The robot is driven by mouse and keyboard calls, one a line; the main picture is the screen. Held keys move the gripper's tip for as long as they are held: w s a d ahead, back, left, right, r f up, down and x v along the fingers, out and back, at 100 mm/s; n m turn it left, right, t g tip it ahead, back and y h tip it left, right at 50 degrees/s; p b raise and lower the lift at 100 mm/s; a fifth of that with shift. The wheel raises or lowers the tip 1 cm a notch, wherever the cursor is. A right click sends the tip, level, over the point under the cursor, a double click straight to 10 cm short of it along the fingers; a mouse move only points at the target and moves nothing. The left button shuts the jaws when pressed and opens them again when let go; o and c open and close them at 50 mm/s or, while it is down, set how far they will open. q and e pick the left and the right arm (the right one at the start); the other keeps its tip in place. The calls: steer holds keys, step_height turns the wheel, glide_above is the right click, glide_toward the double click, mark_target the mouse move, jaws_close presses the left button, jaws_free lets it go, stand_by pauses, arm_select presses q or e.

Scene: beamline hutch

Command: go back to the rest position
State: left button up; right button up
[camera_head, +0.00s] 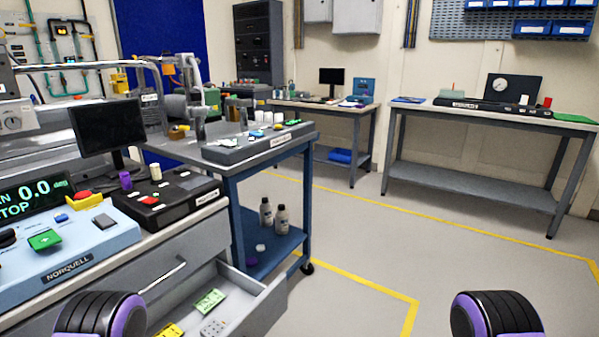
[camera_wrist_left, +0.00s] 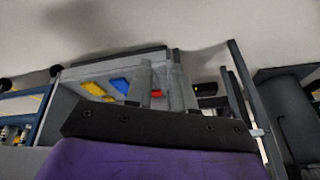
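My two arms show only as purple and black links at the bottom left and bottom right of the head view; neither gripper shows there. In the left wrist view my left gripper (camera_wrist_left: 161,78) has a purple body, a black crossbar and two grey fingers close to each other. How far apart the fingertips are is hard to tell, and I make out nothing held between them. Beyond them is a grey surface with yellow, blue and red items. My right gripper is in neither view.
An open drawer (camera_head: 272,304) with a green block (camera_head: 208,301) and a yellow block (camera_head: 169,331) juts out at lower left, below the control panel (camera_head: 80,246). A blue cart (camera_head: 232,205) stands behind it. The back-right bench (camera_head: 470,185) is distant. The floor (camera_head: 370,250) ahead is clear.

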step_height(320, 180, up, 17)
steer(key=p, duration=1.4)
